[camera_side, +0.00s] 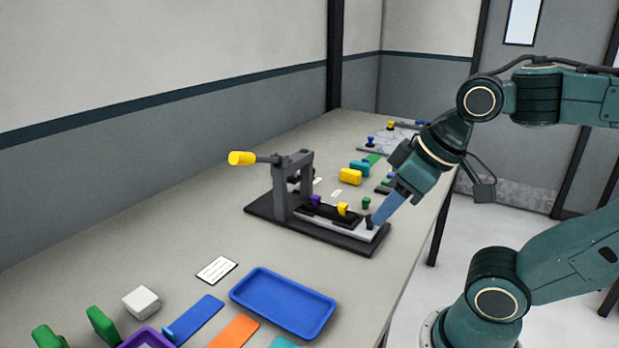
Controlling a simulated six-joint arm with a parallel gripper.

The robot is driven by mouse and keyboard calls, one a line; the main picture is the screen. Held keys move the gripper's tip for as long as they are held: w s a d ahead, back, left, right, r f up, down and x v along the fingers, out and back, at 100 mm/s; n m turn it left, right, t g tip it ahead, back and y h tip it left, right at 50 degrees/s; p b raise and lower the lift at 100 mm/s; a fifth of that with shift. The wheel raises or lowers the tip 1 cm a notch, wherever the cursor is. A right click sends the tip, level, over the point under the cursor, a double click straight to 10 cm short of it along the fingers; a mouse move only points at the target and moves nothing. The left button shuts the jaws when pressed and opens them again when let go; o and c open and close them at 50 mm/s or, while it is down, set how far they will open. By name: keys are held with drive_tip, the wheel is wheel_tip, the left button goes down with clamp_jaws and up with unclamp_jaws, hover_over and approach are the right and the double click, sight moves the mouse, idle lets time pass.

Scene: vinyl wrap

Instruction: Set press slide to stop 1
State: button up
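The press stands mid-table on a dark base plate (262,208), with a grey upright frame (280,190) and a lever ending in a yellow handle (242,158) that points left. Its light-grey slide (358,232) runs from under the frame toward the table's right edge. A small dark knob (369,222) stands at the slide's near right end. Small purple (315,200) and yellow (342,209) pieces sit along the slide. No stop numbers are readable.
A yellow block (350,176), a teal block (359,167) and a small green piece (366,202) lie behind the slide. A blue tray (283,300), a white box (141,301) and a lined card (217,270) are in front. The table left of the press is clear.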

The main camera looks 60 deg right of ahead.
drive_tip(key=shift+o, duration=1)
drive_tip(key=w+d+f+g, duration=0.1)
drive_tip(key=w+d, duration=0.4)
drive_tip(key=d, duration=0.5)
drive_tip(key=w+d+f+g, duration=0.1)
drive_tip(key=w+d+g, duration=0.3)
drive_tip(key=d, duration=0.7)
drive_tip(key=shift+w+f+g, duration=0.3)
drive_tip(key=shift+w, duration=0.2)
drive_tip(key=shift+f, duration=0.15)
wheel_tip(320, 180, down, 14)
drive_tip(key=shift+r, duration=0.25)
clamp_jaws()
